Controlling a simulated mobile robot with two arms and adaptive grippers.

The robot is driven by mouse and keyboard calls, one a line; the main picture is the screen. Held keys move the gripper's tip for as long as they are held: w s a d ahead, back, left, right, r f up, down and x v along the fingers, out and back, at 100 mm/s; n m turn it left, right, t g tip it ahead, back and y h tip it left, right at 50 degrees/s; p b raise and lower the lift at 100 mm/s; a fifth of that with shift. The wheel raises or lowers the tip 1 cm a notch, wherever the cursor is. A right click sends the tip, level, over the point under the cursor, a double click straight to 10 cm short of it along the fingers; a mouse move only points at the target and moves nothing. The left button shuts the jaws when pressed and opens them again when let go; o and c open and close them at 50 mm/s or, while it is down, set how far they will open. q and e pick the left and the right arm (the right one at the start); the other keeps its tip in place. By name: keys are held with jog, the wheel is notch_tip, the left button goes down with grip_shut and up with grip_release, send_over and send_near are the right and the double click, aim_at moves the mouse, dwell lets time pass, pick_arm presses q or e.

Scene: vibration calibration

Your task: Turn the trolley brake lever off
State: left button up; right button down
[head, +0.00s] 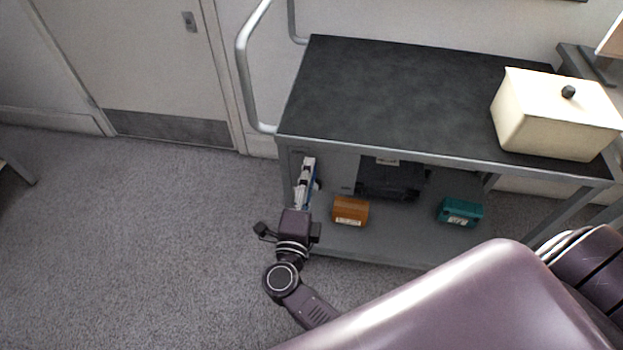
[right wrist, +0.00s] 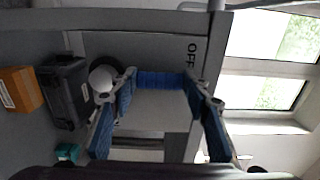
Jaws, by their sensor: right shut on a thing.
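The trolley (head: 420,95) has a dark top and a grey side panel at its left end. My right gripper (head: 307,172) reaches up against this panel in the head view. In the right wrist view my right gripper (right wrist: 160,95) shows two blue-padded fingers, shut on the brake lever. A blue ribbed band (right wrist: 160,80) spans between the fingertips, and a pale round knob (right wrist: 102,77) sits beside the left finger. The fingers hide much of the lever, so its exact angle is unclear. My left gripper is out of view.
A cream lidded box (head: 545,120) stands on the trolley top at right. The lower shelf holds an orange box (head: 350,211), a black case (head: 392,180) and a teal box (head: 460,212). A rail handle (head: 245,75) rises at the left end. Carpet to the left is clear.

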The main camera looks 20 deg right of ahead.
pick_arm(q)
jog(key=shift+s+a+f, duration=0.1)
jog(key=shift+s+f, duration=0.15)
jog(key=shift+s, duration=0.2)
pick_arm(e)
jog(key=shift+a+f, duration=0.15)
jog(key=c, duration=1.4)
grip_release()
jog(key=shift+o, duration=0.2)
